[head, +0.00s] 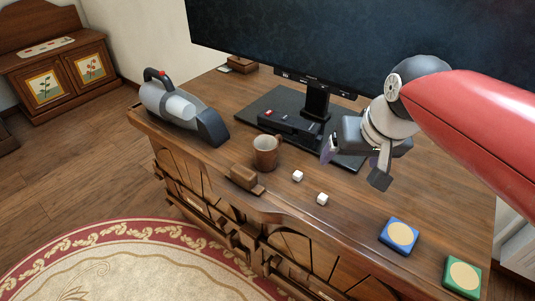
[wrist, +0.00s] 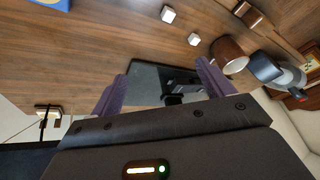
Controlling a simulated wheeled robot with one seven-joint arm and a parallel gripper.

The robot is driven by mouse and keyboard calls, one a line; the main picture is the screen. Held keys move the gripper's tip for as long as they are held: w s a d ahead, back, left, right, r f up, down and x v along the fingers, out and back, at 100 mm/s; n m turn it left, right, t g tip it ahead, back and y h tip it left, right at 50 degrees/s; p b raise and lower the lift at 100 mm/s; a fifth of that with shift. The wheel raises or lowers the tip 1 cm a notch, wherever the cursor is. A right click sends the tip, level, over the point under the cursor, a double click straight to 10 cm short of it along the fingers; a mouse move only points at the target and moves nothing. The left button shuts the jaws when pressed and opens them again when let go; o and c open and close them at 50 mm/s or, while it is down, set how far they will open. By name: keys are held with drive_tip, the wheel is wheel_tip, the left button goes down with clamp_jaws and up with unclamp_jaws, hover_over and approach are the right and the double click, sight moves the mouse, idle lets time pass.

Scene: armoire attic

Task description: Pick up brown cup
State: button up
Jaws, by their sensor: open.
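The brown cup (head: 266,153) stands upright on the wooden table, left of my gripper in the head view. In the wrist view the brown cup (wrist: 230,55) is at the upper right, outside the jaws. My gripper (head: 354,166) is open and empty, above the table in front of the monitor and apart from the cup. In the wrist view my gripper's purple-grey fingers (wrist: 163,85) are spread, with the dark monitor stand seen between them.
A monitor (head: 290,45) stands at the back on a black base. A handheld vacuum (head: 184,108) lies left of the cup. A brown block (head: 245,178) and two white cubes (head: 298,175) sit near the cup. Blue (head: 399,235) and green (head: 463,275) coasters lie at the right.

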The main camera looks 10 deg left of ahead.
drive_tip(key=w+a+n, duration=0.1)
drive_tip(key=w+a, duration=0.3)
drive_tip(key=a, duration=0.5)
drive_tip(key=n+b, duration=0.1)
drive_tip(key=n, duration=0.1)
approach(265, 144)
drive_tip(key=shift+s+d+f+g, duration=0.15)
drive_tip(key=shift+s+f+g, duration=0.15)
drive_tip(key=shift+s, duration=0.35)
drive_tip(key=b+x, duration=0.1)
drive_tip(key=x, duration=0.6)
drive_tip(key=shift+w+f, duration=0.2)
drive_tip(key=shift+w, duration=0.1)
drive_tip(key=shift+c, duration=0.3)
drive_tip(key=shift+r, duration=0.1)
drive_tip(key=c, duration=1.1)
